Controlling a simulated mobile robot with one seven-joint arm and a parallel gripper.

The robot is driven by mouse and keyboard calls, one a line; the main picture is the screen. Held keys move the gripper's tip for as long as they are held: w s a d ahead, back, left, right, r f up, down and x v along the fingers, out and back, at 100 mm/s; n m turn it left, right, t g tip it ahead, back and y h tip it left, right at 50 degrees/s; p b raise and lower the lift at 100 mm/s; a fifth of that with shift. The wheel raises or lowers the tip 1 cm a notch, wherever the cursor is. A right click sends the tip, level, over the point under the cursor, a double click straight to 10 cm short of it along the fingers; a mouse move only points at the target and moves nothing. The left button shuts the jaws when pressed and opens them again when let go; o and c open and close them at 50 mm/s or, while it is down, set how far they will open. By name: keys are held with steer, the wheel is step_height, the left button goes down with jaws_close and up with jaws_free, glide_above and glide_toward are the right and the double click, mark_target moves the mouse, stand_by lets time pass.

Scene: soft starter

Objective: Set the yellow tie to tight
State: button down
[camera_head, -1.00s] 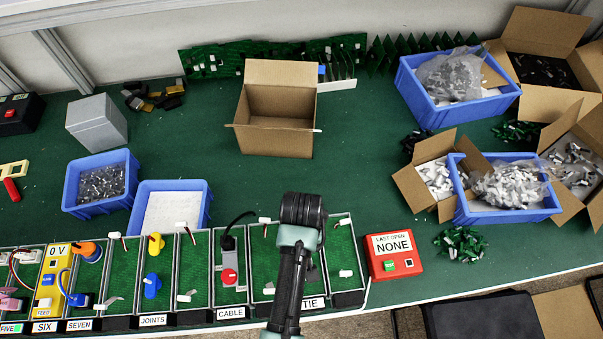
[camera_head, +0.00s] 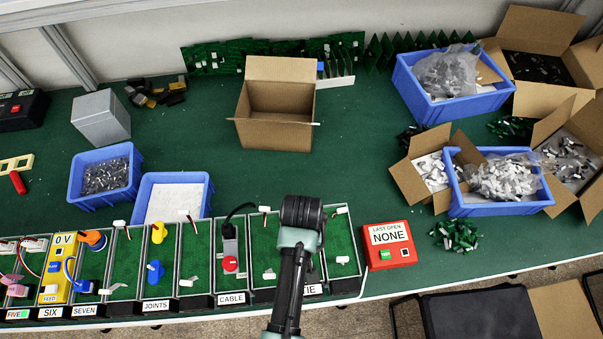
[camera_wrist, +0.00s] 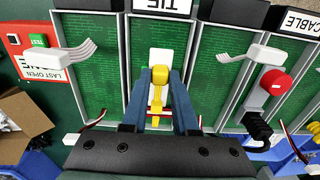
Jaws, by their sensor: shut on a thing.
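The yellow tie (camera_wrist: 158,90) stands in the middle of the wrist view, in front of a white block on a green panel. The TIE label (camera_wrist: 166,5) is at the panel's edge, upside down in this view. My gripper (camera_wrist: 160,82) has its two blue-grey fingers on either side of the tie's yellow head, shut on it. A narrow yellow part runs from the head toward my palm. In the head view my arm covers the tie and the gripper; part of the TIE label (camera_head: 313,289) shows beside it.
The CABLE bay with its red knob (camera_head: 230,264) lies left of my arm in the head view. The red LAST OPEN box (camera_head: 388,234) reads NONE and stands at right. An open cardboard box (camera_head: 280,106) is behind.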

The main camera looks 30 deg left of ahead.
steer(key=shift+s+d+r, duration=0.1)
steer(key=shift+r, duration=0.05)
steer(key=c, duration=0.7)
jaws_free()
steer(key=shift+w+a, duration=0.2)
steer(key=shift+w, duration=0.05)
steer(key=shift+r+p, duration=0.65)
steer(key=shift+r, duration=5.8)
steer(key=shift+f, duration=0.1)
